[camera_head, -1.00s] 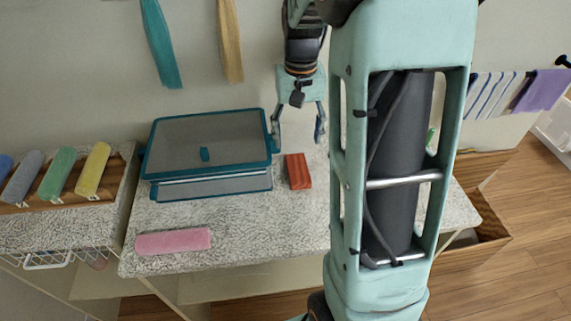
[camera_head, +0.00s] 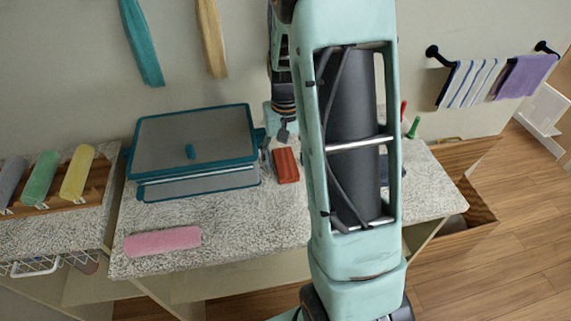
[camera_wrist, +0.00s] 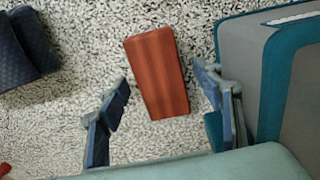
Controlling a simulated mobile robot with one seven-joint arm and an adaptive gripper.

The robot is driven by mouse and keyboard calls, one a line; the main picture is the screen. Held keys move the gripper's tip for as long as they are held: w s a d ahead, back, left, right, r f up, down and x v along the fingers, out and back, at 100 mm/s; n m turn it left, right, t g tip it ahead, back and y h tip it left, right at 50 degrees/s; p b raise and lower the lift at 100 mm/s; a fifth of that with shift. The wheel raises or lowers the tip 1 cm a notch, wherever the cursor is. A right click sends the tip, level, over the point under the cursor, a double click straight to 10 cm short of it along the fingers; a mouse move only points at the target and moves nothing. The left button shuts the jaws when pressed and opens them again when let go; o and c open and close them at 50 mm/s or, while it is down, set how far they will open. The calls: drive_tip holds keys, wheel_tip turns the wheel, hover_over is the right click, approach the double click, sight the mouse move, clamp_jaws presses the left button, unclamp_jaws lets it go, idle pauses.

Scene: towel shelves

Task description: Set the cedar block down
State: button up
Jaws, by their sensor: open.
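The cedar block (camera_head: 286,166), a reddish-brown bar, lies flat on the speckled countertop (camera_head: 235,232), just right of the teal-rimmed box. In the wrist view the block (camera_wrist: 158,72) lies between and slightly beyond my spread fingers. My gripper (camera_wrist: 163,84) is open and holds nothing; a gap shows between each finger and the block. In the head view my gripper (camera_head: 283,142) is at the block's far end, partly hidden by my own arm.
The teal-and-grey box (camera_head: 195,145) stands close left of the block; in the wrist view it is near my right finger. A dark blue folded cloth (camera_wrist: 25,50) lies on the other side. A pink rolled towel (camera_head: 162,241) lies near the front edge, with bare counter around it.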

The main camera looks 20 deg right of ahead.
drive_tip(key=shift+c, duration=0.2)
drive_tip(key=c, duration=1.3)
drive_tip(key=shift+r, duration=0.1)
drive_tip(key=shift+c, duration=0.2)
